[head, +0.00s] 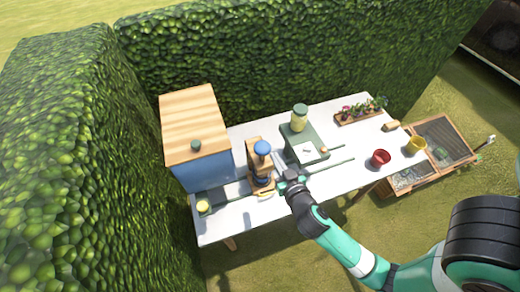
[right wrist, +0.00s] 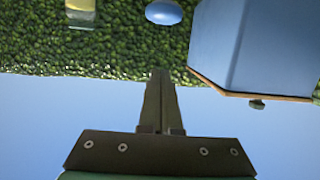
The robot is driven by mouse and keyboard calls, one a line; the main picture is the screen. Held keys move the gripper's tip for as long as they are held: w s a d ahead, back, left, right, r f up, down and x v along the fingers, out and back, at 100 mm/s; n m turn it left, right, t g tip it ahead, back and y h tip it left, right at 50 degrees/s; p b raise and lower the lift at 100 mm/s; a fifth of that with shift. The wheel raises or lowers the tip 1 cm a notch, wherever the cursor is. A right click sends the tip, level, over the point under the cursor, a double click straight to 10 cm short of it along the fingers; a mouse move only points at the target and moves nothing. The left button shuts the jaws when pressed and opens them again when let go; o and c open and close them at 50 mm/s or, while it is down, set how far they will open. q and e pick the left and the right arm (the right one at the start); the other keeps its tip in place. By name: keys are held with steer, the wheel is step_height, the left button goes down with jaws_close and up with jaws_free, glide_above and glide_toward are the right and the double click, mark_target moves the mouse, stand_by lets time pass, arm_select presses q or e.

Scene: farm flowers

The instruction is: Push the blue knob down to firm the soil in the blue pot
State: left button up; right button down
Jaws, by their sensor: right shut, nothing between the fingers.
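The blue knob (head: 262,148) tops a wooden press stand (head: 256,165) near the middle of the table. It also shows at the top of the right wrist view (right wrist: 163,12), beyond my fingertips. A dark bluish shape low in the stand may be the blue pot; its soil cannot be made out. My right gripper (head: 278,160) is just right of the stand, at about knob height in the picture. In the right wrist view, its fingers (right wrist: 160,72) are shut with nothing between them and appear apart from the knob. My left gripper is not in view.
A blue box with a wooden roof (head: 194,125) stands left of the press. A green machine with a jar (head: 303,140) stands to the right. Red (head: 381,158) and yellow (head: 416,145) pots are farther right. A hedge (head: 270,50) borders the back.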

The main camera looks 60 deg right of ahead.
steer(key=p, duration=0.2)
glide_above(265, 151)
step_height(265, 151, down, 2)
steer(key=shift+f, duration=0.1)
steer(key=shift+a+f+b, duration=0.1)
steer(key=shift+f+b, duration=0.9)
steer(key=shift+f, duration=1.05)
